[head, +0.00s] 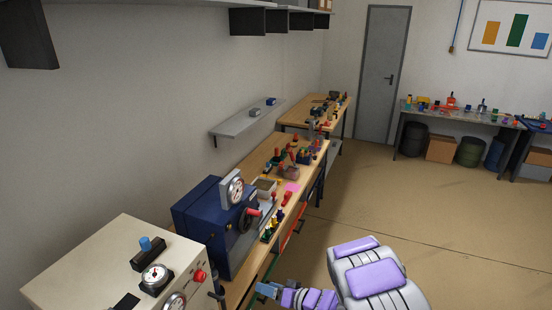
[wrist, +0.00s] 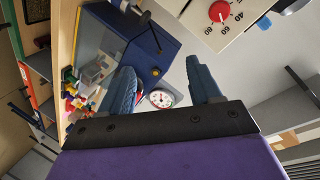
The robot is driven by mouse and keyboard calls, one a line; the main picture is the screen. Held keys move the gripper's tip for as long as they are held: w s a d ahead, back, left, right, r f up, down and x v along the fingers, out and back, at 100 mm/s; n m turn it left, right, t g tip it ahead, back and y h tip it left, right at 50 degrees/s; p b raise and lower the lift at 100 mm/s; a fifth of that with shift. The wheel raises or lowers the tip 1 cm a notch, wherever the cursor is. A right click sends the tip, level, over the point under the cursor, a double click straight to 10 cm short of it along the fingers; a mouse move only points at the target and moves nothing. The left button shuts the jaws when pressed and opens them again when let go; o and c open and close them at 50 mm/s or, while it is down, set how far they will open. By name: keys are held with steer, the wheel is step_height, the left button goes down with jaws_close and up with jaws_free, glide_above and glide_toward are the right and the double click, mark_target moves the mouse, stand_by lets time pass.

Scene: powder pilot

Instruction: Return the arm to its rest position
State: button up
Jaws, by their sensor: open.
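My arm shows at the bottom of the head view, its purple and grey links bent low. My gripper (head: 268,290) is beside the front of the workbench, to the right of the cream machine. In the wrist view my gripper (wrist: 160,88) has its two blue fingers apart, with nothing held between them. A round dial gauge (wrist: 161,98) shows beyond the gap between the fingers. I cannot tell the exact distance from the gripper to the bench edge.
A cream machine (head: 115,262) with gauges and a red button stands at lower left. A blue machine (head: 205,222) stands on the wooden workbench (head: 258,165) among several small items. A grey wall shelf (head: 245,118) hangs above. The floor (head: 400,205) to the right is clear.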

steer(key=w+d+r+t+h+b, duration=0.1)
steer(key=w+d+h+b, duration=0.15)
steer(key=d+h, duration=0.4)
steer(key=w+d+r+t+h+b, duration=0.1)
steer(key=w+d+h+b, duration=0.15)
steer(key=d, duration=0.65)
steer(key=s+d+r+m+g+h+b, duration=0.35)
steer(key=s+d+r+h, duration=0.2)
steer(key=s+d, duration=0.45)
steer(key=s+a+g+b, duration=0.2)
steer(key=s+a, duration=0.1)
steer(key=s, duration=0.9)
steer(key=s+a+f+g+y+b, duration=0.1)
steer(key=s+a+g+b, duration=0.2)
steer(key=s, duration=0.9)
steer(key=s+a+g+b, duration=0.3)
steer(key=s, duration=0.9)
steer(key=shift+a+f+n+y, duration=0.15)
steer(key=shift+f+n+y, duration=0.2)
steer(key=shift+n, duration=0.1)
